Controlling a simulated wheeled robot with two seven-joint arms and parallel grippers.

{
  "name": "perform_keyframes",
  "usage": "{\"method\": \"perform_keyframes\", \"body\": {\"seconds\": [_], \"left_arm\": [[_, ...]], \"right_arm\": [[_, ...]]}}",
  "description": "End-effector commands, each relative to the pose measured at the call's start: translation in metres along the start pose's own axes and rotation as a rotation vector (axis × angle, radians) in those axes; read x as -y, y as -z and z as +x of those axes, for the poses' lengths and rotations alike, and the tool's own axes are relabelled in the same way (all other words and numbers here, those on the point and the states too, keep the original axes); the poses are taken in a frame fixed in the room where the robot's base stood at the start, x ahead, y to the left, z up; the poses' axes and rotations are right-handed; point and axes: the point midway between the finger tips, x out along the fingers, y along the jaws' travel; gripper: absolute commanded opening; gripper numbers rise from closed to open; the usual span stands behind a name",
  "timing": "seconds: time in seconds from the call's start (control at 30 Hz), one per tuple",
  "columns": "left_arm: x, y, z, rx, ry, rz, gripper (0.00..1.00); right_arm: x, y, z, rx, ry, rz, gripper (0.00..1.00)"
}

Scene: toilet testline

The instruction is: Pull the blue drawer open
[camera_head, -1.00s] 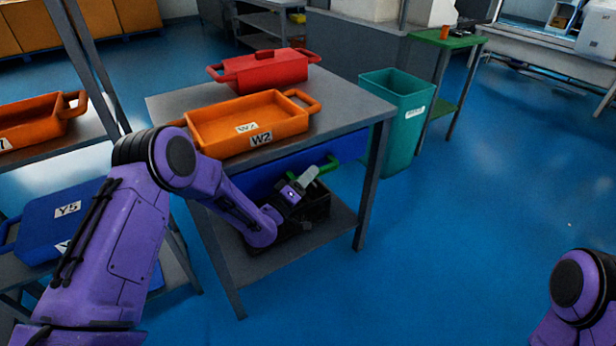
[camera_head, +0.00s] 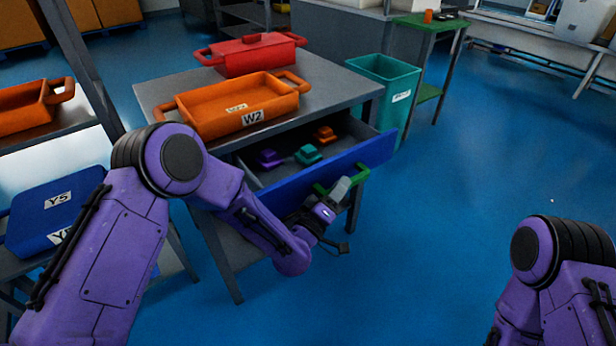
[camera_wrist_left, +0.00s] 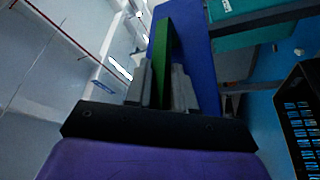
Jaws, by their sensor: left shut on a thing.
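The blue drawer (camera_head: 285,197) is pulled part way out of the grey table, and its inside shows. Inside lie a purple piece (camera_head: 269,158), a teal piece (camera_head: 308,154) and an orange piece (camera_head: 325,134). My left gripper (camera_head: 338,190) is at the green handle (camera_head: 361,173) on the drawer's front. In the left wrist view the two fingers (camera_wrist_left: 162,85) are shut on the green handle (camera_wrist_left: 163,50), beside the blue drawer front (camera_wrist_left: 197,60). My right arm shows at the lower right, but its gripper is out of view.
On the table (camera_head: 335,88) stand an orange tray (camera_head: 215,120) marked W2 and a red container (camera_head: 252,58). A teal bin (camera_head: 392,75) stands behind the table's right side. A black crate (camera_wrist_left: 300,115) shows in the left wrist view. The floor to the right is clear.

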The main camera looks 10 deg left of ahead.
Motion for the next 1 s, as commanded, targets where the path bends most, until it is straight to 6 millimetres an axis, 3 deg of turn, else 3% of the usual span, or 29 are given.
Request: {"method": "perform_keyframes", "body": {"seconds": [0.1,0.4,0.63,1.0], "left_arm": [[-0.016,-0.029,-0.009,0.013,-0.002,-0.004,0.0],[-0.044,-0.068,-0.025,0.012,-0.002,-0.002,0.0],[-0.053,-0.079,-0.03,0.009,0.0,-0.001,0.0],[-0.055,-0.08,-0.03,0.007,0.0,-0.002,0.0]], "right_arm": [[0.0,-0.002,0.005,0.0,0.0,0.0,0.43],[0.001,-0.004,0.011,0.0,0.0,0.0,0.43],[0.001,-0.005,0.012,0.0,0.0,0.0,0.43],[0.001,-0.005,0.012,0.0,0.0,0.0,0.43]]}}
